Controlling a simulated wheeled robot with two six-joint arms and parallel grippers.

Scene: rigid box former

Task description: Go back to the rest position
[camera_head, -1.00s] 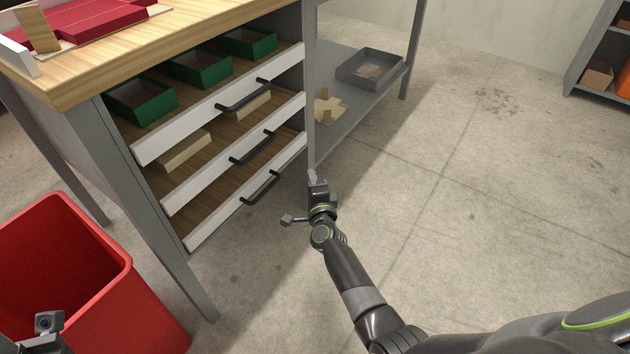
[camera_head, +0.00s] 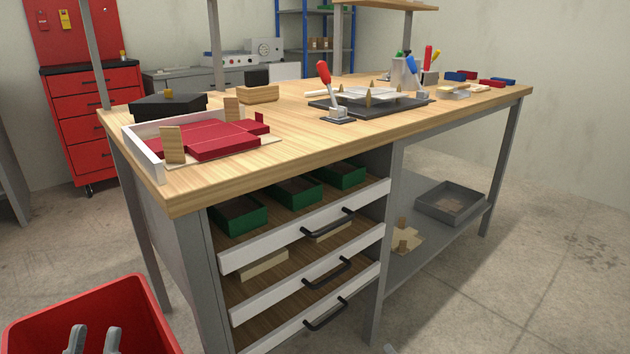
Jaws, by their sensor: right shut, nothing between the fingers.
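My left gripper (camera_head: 94,340) shows at the lower left edge, in front of the red bin (camera_head: 90,292). Its two grey fingers point up and stand apart, with nothing between them. Of my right gripper (camera_head: 388,349), only a small grey tip shows at the bottom edge, right of the drawers; it is shut and empty. The rest of both arms is out of view.
The wooden workbench (camera_head: 290,150) carries a red box blank (camera_head: 215,138), a black box (camera_head: 168,106) and a lever fixture (camera_head: 370,103). White-fronted drawers (camera_head: 275,245) with black handles stand beneath. A grey tray (camera_head: 450,202) lies on the lower shelf. Floor is clear at right.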

